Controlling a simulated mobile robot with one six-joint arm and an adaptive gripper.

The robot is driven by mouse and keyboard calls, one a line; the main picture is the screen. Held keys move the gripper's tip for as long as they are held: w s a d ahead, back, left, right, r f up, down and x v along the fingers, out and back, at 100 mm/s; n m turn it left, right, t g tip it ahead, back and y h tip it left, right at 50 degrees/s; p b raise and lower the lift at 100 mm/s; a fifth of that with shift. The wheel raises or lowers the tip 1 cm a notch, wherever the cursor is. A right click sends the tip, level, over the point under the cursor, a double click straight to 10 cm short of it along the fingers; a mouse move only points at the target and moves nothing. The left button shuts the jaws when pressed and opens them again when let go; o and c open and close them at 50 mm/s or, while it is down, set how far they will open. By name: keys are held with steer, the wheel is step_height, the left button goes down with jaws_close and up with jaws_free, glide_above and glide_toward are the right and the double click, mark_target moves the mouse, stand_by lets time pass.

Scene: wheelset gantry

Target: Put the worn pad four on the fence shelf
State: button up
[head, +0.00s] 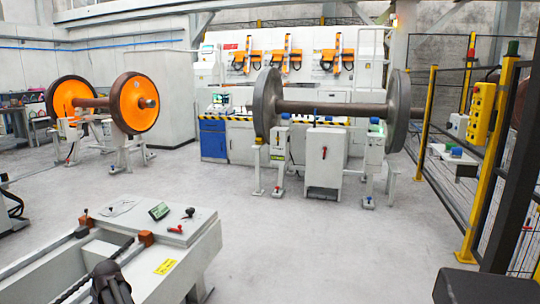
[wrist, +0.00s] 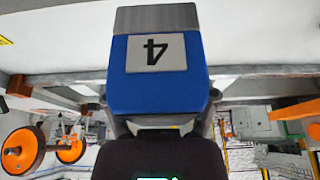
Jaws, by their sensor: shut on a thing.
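The worn pad four (wrist: 118,75) is a blue block with a grey end and a grey label, on which the 4 appears upside down in the wrist view. My gripper (wrist: 160,122) is shut on it, with grey fingers at its near end. The pad is not discernible in the head view. The fence shelf (head: 452,163) appears as a small pale ledge on the yellow-posted fence at the right of the head view, with a blue-topped item (head: 456,153) on it. The shelf cannot be made out in the wrist view.
A grey wheelset (head: 335,108) on white stands is mid-scene, and an orange wheelset (head: 75,101) is at left. A white machine bench (head: 150,240) fills the lower left. A yellow control box (head: 481,113) hangs on the fence. Open floor (head: 310,250) lies in front.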

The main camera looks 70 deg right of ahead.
step_height(320, 180, up, 24)
steer(key=p, duration=2.3)
steer(key=shift+s, duration=0.1)
